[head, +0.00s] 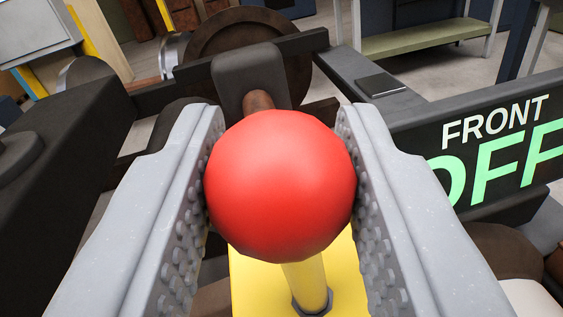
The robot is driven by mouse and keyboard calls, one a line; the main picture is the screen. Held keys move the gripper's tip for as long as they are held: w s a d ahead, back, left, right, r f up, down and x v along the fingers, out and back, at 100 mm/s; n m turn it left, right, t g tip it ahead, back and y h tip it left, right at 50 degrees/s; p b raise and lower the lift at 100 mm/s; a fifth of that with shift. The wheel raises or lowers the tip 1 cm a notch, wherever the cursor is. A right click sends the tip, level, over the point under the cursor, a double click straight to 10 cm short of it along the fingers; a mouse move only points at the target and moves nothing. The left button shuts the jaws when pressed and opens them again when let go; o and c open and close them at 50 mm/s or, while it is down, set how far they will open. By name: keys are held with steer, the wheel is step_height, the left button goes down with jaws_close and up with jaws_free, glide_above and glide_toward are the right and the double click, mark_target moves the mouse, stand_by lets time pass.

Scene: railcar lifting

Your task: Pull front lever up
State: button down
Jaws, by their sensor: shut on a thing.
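The front lever has a red ball knob (281,186) in the middle of the head view. Below the knob, a yellow shaft (305,284) runs down to a yellow base (246,283). My gripper (281,170) is shut on the red knob, with one grey studded finger on each side touching it. A dark sign (480,125) at the right reads "FRONT" in white and "OFF" in green, cut off at the picture's edge. The knob hides part of the shaft.
Dark beams of the railcar frame (60,150) lie left of my gripper. A brown wheel (240,55) stands behind the knob. A bench with a green top (430,40) stands at the back right on a grey floor (350,75).

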steer(key=c, duration=1.1)
jaws_free()
steer(key=shift+r, duration=0.3)
steer(key=shift+o, duration=0.2)
steer(key=shift+f, duration=0.1)
steer(key=s+a, duration=0.2)
steer(key=s, duration=1.1)
steer(key=shift+s+a+b, duration=0.2)
steer(key=shift+a+b, duration=0.1)
steer(key=shift+a, duration=0.05)
steer(key=s+a+r+n+y, duration=0.1)
steer(key=s+r+y, duration=0.15)
steer(key=r, duration=0.85)
steer(key=s+a+r+n+y, duration=0.1)
steer(key=s+r+y, duration=0.15)
steer(key=r, duration=0.95)
steer(key=s+d+r+n+g, duration=0.1)
steer(key=s+d+r, duration=0.1)
steer(key=s+r, duration=0.6)
steer(key=s+d+r+n+g+h, duration=0.1)
steer(key=s+d+r, duration=0.2)
steer(key=s+r, duration=0.5)
steer(key=s, duration=0.4)
steer(key=shift+h, duration=0.3)
